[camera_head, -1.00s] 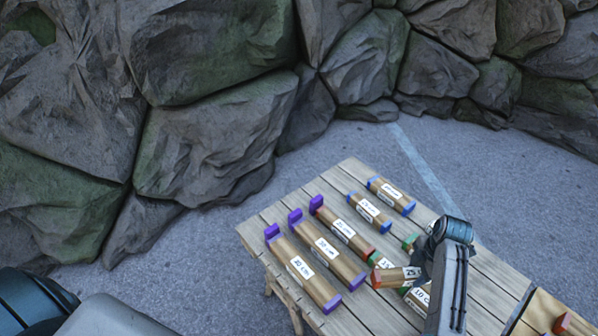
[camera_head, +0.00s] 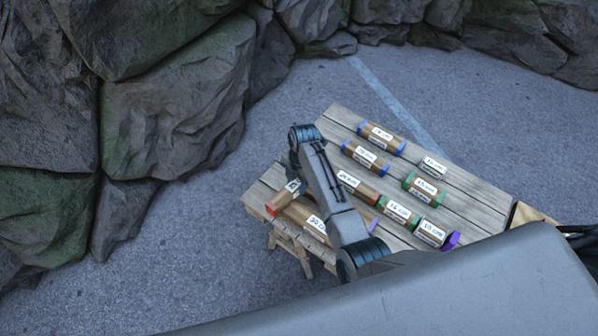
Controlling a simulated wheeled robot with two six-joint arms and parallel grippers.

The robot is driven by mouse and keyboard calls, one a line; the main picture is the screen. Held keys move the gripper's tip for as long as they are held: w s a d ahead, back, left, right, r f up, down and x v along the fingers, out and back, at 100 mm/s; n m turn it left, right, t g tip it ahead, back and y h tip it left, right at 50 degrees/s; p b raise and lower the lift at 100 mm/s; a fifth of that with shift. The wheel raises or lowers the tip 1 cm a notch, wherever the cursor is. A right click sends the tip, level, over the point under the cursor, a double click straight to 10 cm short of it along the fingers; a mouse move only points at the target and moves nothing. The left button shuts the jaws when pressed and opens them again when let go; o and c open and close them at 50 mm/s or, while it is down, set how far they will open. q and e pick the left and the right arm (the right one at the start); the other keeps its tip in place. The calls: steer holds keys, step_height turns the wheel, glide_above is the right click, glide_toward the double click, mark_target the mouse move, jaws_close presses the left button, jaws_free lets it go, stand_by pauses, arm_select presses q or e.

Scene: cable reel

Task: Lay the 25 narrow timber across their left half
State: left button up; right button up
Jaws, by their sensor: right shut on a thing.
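The held timber (camera_head: 284,198) is a short brown block with a red end and a white label; its label read 25 in the earlier view. My right gripper (camera_head: 298,181) is shut on it, mostly hidden by my arm link. My left gripper is not in view.
Blue-ended timbers (camera_head: 382,137) (camera_head: 365,157) lie at the back of the plank table (camera_head: 474,198). Green-ended timbers (camera_head: 424,188) (camera_head: 398,212) and other labelled timbers (camera_head: 430,232) lie to the right. A wooden box (camera_head: 530,215) is at the right edge. Rocks stand behind.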

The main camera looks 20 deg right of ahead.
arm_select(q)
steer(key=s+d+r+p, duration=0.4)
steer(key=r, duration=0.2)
arm_select(e)
steer(key=shift+n, duration=0.5)
steer(key=d+f+b, duration=0.1)
steer(key=s+d+f+b, duration=0.1)
steer(key=b, duration=0.1)
steer(key=d+f+b, duration=0.1)
steer(key=f+b, duration=0.1)
steer(key=shift+s+f, duration=0.1)
steer(key=shift+s, duration=0.2)
steer(key=shift+d+f+b, duration=0.1)
steer(key=shift+f+b, duration=0.15)
steer(key=shift+b, duration=0.25)
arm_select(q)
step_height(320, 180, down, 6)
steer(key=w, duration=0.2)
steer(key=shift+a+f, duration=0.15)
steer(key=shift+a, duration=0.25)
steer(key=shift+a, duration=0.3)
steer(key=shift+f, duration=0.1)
arm_select(e)
steer(key=shift+f, duration=0.35)
steer(key=o, duration=1.2)
